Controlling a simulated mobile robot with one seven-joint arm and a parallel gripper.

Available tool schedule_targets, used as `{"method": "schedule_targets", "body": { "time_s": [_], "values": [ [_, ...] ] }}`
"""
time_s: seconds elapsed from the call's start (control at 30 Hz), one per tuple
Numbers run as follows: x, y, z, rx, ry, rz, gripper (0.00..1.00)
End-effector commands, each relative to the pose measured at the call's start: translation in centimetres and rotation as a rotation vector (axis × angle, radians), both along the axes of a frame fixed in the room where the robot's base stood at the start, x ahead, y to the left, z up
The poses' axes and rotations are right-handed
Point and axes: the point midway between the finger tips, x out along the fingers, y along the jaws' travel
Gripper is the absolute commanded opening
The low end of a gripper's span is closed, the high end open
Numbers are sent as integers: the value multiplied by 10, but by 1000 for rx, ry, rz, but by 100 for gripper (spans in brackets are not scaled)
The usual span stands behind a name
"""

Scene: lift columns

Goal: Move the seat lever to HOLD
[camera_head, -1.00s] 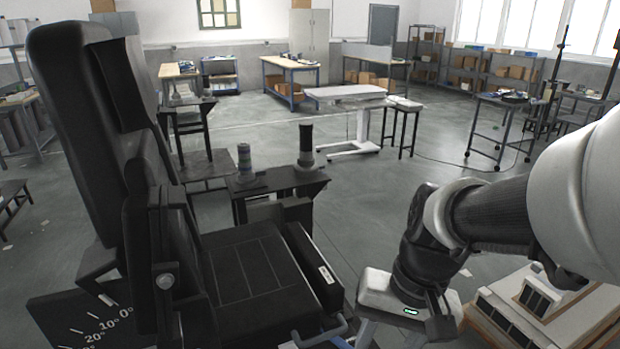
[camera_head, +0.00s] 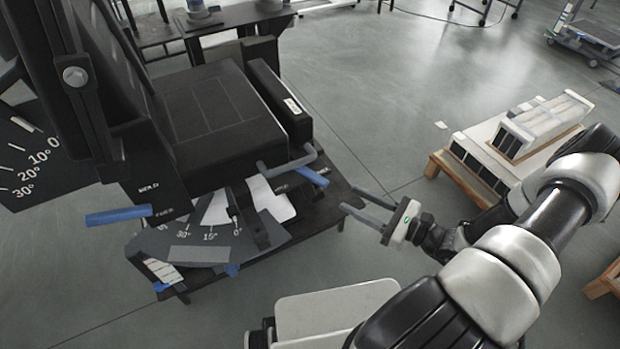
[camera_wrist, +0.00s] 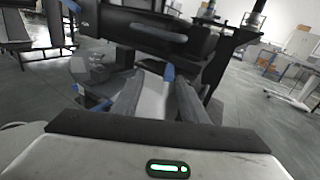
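A black seat (camera_head: 220,115) fills the left of the head view. One blue-handled lever (camera_head: 118,215) sticks out at its left side, below a label that seems to read HOLD. A second blue lever (camera_head: 312,176) juts from the front right, beside a grey bent handle (camera_head: 288,163) and a partly hidden label; which is the seat lever I cannot tell. My gripper (camera_head: 351,198) is open and empty, right of the second blue lever and apart from it. In the wrist view, a blue lever end (camera_wrist: 169,73) shows ahead, between my spread fingers (camera_wrist: 155,88).
A grey angle dial (camera_head: 205,245) and dark base lie under the seat. Another angle plate (camera_head: 25,160) is at the far left. A low wooden pallet with white boxes (camera_head: 515,140) stands right of my gripper. Floor between the seat and pallet is clear.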

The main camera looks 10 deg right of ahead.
Motion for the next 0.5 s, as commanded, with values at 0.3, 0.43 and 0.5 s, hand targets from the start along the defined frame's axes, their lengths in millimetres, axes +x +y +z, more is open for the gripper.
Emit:
{"method": "schedule_targets", "body": {
  "time_s": [0.3,0.43,0.5],
  "values": [
    [13,-8,-26,73,15,-120,40],
    [29,8,-26,72,14,-116,40],
    [41,17,-26,72,14,-116,40]
  ]
}}
